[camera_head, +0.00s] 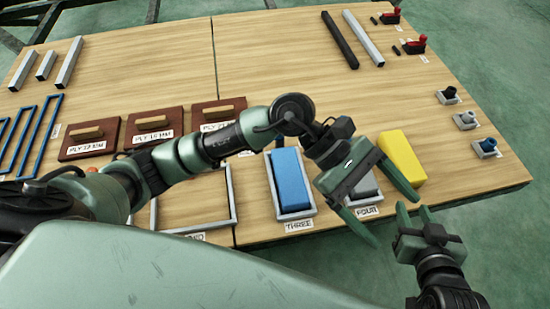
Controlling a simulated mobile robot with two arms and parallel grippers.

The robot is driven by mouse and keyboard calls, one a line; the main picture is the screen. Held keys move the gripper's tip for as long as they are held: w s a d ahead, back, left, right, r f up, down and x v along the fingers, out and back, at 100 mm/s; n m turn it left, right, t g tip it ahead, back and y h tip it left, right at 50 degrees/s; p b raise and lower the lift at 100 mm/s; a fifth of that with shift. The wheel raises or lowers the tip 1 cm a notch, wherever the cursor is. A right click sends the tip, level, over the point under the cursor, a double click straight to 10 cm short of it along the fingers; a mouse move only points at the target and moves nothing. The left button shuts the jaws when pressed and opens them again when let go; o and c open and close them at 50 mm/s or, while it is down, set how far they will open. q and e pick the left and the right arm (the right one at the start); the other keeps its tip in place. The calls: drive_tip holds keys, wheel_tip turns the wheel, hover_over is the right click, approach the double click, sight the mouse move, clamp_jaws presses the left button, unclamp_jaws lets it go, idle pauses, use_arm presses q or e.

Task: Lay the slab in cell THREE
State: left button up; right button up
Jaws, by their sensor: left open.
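A blue slab (290,180) lies inside the white-framed cell THREE (297,213), above the THREE label (299,226). My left gripper (394,220) is open, with nothing seen between its fingers. It hangs over the right side of cell FOUR (362,202), to the right of the blue slab and apart from it. The gripper partly hides cell FOUR and a grey piece in it. A yellow block (402,157) stands just beyond the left gripper's fingers. My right gripper (416,214) is at the lower right, its fingertips apart and empty, close to the left one.
An empty white frame (236,197) lies left of cell THREE, partly behind my arm. Several brown trays (154,126) with wooden bars stand farther left. Metal bars (363,38) lie at the back. Small fittings (466,120) line the right edge. The middle back of the board is clear.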

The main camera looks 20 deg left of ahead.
use_arm(q)
wheel_tip(320, 180, up, 14)
drive_tip(key=w+d+n+t+h, duration=0.1)
drive_tip(key=n+t+h, duration=0.2)
drive_tip(key=n+h, duration=0.65)
drive_tip(key=w+a+r+n+t+y, duration=0.15)
drive_tip(key=w+a+n+t, duration=0.25)
drive_tip(key=n+t, duration=0.5)
drive_tip(key=w+a+r+n+t+y, duration=0.1)
drive_tip(key=w+a+r+n+t, duration=0.3)
drive_tip(key=n+t, duration=0.55)
drive_tip(key=w+a+f+n+t+y, duration=0.1)
drive_tip(key=w+a+f+n+y, duration=0.2)
drive_tip(key=a+f+n+y, duration=0.5)
drive_tip(key=w+a+f+n+t+y, duration=0.1)
drive_tip(key=w+a+f+n+y, duration=0.3)
drive_tip(key=n, duration=0.8)
drive_tip(key=s+a+f+n+g+y, duration=0.2)
drive_tip(key=s+f+n+g, duration=0.2)
drive_tip(key=f, duration=0.4)
drive_tip(key=s+a+f+n+g+y, duration=0.3)
drive_tip(key=s+f+n+g, duration=0.1)
drive_tip(key=f, duration=0.4)
drive_tip(key=shift+s+f+n, duration=0.35)
drive_tip(key=shift+s+n, duration=0.35)
drive_tip(key=shift+n, duration=0.4)
